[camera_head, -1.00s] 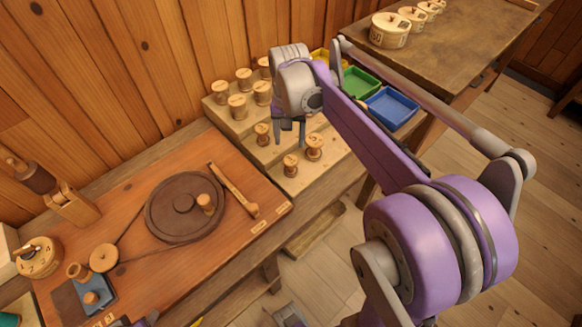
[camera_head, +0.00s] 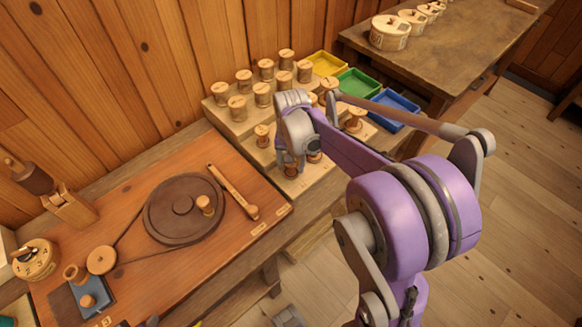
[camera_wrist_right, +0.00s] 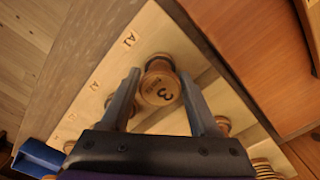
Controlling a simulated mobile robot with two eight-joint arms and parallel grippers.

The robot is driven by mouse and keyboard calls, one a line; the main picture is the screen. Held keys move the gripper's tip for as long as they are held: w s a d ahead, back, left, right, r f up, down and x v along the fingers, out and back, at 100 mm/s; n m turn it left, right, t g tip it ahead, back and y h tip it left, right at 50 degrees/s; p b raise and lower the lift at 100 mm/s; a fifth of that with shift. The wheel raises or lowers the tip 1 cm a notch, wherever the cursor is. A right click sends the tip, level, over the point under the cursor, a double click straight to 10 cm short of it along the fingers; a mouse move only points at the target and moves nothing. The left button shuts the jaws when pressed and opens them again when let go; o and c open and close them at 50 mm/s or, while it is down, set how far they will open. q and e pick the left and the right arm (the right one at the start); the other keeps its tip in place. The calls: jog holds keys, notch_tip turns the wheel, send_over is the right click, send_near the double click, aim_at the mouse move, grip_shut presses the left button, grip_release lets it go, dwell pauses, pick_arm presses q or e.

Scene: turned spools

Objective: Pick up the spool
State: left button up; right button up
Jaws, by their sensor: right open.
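My right gripper (camera_head: 290,168) is open, at the front left of a stepped wooden rack (camera_head: 284,188). In the head view that spool is mostly hidden by the gripper. Other spools stand on the rack, such as one just left of the gripper (camera_head: 262,135) and several on the upper steps (camera_head: 244,80). My left gripper does not show.
Yellow (camera_head: 326,63), green (camera_head: 358,84) and blue (camera_head: 393,109) trays lie behind and right of the rack. A workboard with a dark turntable (camera_head: 170,222) is at left. A wooden wall stands behind. Round boxes (camera_head: 390,32) sit on the far table.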

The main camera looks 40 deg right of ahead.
jog(key=shift+r, duration=0.1)
grip_shut()
